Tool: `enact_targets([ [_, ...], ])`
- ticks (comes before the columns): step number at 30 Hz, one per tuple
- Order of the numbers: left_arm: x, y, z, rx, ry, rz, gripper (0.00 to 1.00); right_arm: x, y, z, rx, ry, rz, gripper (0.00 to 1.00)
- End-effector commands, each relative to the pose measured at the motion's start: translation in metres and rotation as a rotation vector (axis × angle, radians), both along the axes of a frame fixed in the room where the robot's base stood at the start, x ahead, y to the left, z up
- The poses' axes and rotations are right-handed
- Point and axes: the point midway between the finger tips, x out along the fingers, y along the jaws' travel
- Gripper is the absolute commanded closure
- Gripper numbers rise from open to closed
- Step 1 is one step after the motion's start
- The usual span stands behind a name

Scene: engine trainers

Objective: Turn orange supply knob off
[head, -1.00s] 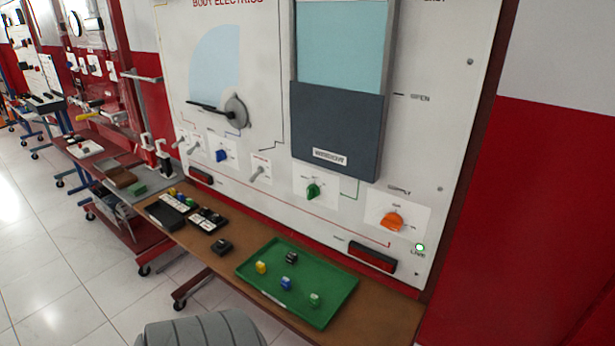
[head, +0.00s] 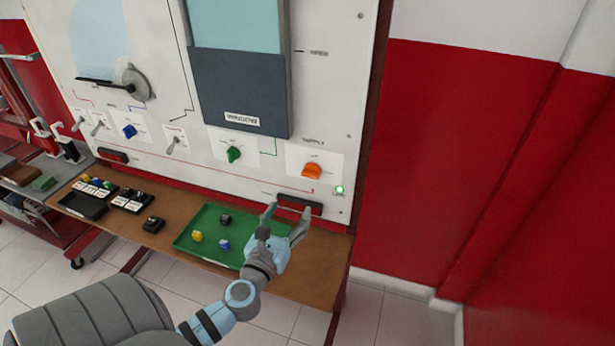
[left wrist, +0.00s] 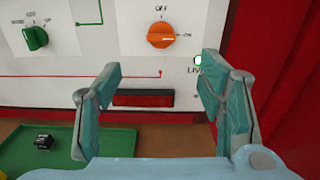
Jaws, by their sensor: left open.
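The orange supply knob (head: 312,171) is on a white plate at the lower right of the white panel. In the left wrist view the orange knob (left wrist: 161,35) lies roughly level, with its narrow end to the right and "OFF" printed above it. A green LIVE light (head: 339,189) glows below and right of the knob. My left gripper (head: 287,212) is open and empty, below the knob and apart from it. In the left wrist view its two fingers (left wrist: 160,90) stand apart, with the knob above the gap between them. My right gripper is not seen.
A green tray (head: 190,236) with small coloured blocks lies on the brown shelf (head: 320,278) under the panel. A dark red bar (head: 299,203) sits just below the knob. A green knob (head: 234,154) is to the left. Open floor and a red wall lie right.

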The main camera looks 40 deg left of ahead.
Motion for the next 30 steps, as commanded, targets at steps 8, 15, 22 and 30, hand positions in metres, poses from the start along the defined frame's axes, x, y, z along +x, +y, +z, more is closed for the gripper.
enact_targets([
  [8, 0.056, 0.019, 0.004, 0.027, -0.001, -0.003, 0.38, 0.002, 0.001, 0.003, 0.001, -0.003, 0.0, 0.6],
  [15, 0.116, 0.04, 0.0, 0.023, 0.002, -0.003, 0.38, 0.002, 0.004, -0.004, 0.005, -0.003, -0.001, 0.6],
  [22, 0.134, 0.046, 0.0, 0.022, 0.003, -0.003, 0.38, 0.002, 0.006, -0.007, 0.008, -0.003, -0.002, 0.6],
  [30, 0.134, 0.046, 0.0, 0.021, 0.003, -0.003, 0.49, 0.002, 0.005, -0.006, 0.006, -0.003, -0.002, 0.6],
])
